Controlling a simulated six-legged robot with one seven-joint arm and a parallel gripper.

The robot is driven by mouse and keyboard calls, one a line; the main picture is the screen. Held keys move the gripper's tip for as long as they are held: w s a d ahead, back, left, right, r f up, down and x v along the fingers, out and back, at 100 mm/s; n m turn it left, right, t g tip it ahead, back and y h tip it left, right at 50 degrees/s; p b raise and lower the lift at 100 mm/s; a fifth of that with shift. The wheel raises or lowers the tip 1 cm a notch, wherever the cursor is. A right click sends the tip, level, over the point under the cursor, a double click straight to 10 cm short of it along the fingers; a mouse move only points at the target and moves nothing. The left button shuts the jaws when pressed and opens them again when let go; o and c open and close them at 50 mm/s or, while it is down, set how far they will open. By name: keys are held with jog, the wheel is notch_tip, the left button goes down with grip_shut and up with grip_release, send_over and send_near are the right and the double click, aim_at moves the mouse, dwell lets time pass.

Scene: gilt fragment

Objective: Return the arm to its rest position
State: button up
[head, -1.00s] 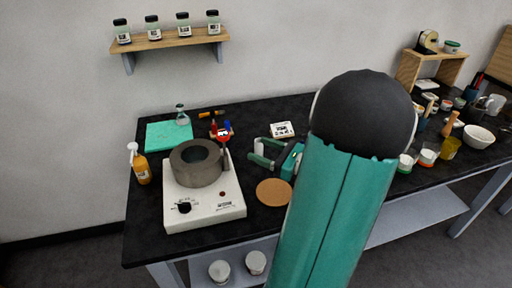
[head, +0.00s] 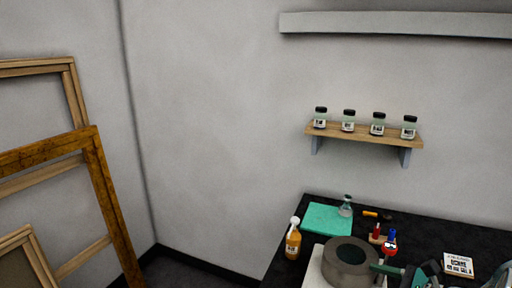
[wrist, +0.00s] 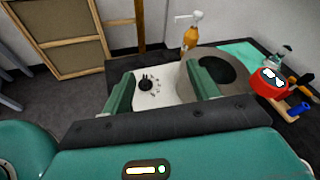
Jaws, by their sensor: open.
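My gripper (wrist: 160,76) is open in the wrist view, its two green fingers spread apart with nothing between them. Beyond the fingers is a white hot plate (wrist: 150,97) with a black knob, and a thick grey ring (wrist: 215,70) on top of it. In the head view my gripper (head: 402,272) shows only partly at the bottom edge, just right of the grey ring (head: 350,262). The rest of my arm is mostly out of the head view.
An orange spray bottle (head: 293,240), a teal mat (head: 327,219), a small flask (head: 346,206) and a white labelled box (head: 458,265) stand on the black table (head: 425,232). A wall shelf (head: 365,136) holds several jars. Wooden frames (head: 100,190) lean at left.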

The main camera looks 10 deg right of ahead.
jog(key=s+a+r+n+g+h, duration=0.2)
jog(key=s+a+n+g+h, duration=0.1)
jog(key=a+n, duration=0.7)
jog(key=s+a+r+n+g+h, duration=0.3)
jog(key=a+n, duration=0.8)
jog(key=n, duration=0.4)
jog(key=shift+s+n+g+h, duration=0.35)
jog(key=shift+s+h, duration=0.4)
jog(key=shift+h, duration=0.35)
